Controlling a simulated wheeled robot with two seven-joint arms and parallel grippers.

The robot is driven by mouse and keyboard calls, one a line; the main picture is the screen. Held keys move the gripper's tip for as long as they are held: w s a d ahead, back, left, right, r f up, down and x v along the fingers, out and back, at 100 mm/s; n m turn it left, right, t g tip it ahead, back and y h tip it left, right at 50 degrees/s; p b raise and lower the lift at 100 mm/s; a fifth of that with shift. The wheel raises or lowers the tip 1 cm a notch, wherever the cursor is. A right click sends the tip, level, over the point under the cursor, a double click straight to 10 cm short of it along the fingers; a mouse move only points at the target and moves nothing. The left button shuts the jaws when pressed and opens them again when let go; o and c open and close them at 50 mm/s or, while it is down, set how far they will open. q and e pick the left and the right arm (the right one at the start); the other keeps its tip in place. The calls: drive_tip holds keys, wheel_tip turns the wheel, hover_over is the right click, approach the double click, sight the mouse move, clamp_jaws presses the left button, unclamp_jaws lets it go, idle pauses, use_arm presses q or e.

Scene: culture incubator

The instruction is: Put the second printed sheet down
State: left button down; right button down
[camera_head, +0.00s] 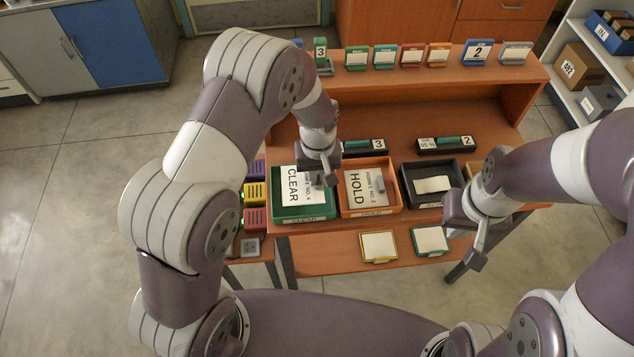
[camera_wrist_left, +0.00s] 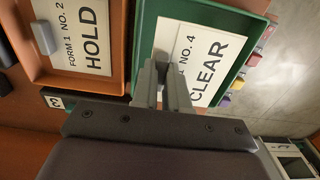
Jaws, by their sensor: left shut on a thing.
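A printed sheet marked CLEAR, No. 4 (camera_head: 292,184) is over the green tray (camera_head: 303,213); it also shows in the wrist view (camera_wrist_left: 208,72). My left gripper (camera_head: 325,178) is shut on this sheet's edge, low over the tray; its fingers also show in the wrist view (camera_wrist_left: 165,98). I cannot tell whether the sheet rests fully on the tray floor. Another printed sheet marked HOLD, No. 2 (camera_head: 357,195) lies in the orange tray (camera_head: 372,211) to the right. My right gripper (camera_head: 478,258) hangs empty in front of the table's right side; its jaw opening is unclear.
A grey block (camera_wrist_left: 43,38) sits on the HOLD sheet. Several coloured card stands line the upper shelf (camera_head: 430,76). Two framed cards (camera_head: 379,246) (camera_head: 430,240) lie on the lower shelf.

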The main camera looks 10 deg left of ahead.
sight(317, 184)
use_arm(q)
drive_tip(key=shift+a+f, duration=0.1)
drive_tip(key=shift+f, duration=1.9)
drive_tip(key=shift+s+f, duration=0.1)
drive_tip(key=shift+f, duration=0.05)
drive_tip(key=c, duration=1.1)
unclamp_jaws()
drive_tip(key=shift+c, duration=0.2)
wheel_tip(317, 184, up, 12)
drive_tip(key=shift+r, duration=0.1)
drive_tip(key=s+a+r+m, duration=0.1)
drive_tip(key=s+a+r, duration=0.1)
drive_tip(key=s+a, duration=0.2)
drive_tip(key=s+a+r+m+t, duration=0.1)
drive_tip(key=s+a, duration=0.4)
drive_tip(key=s, duration=0.5)
wheel_tip(317, 184, up, 2)
drive_tip(key=shift+s+a+r+m, duration=0.1)
drive_tip(key=shift+s+a+m, duration=0.2)
drive_tip(key=shift+m, duration=0.4)
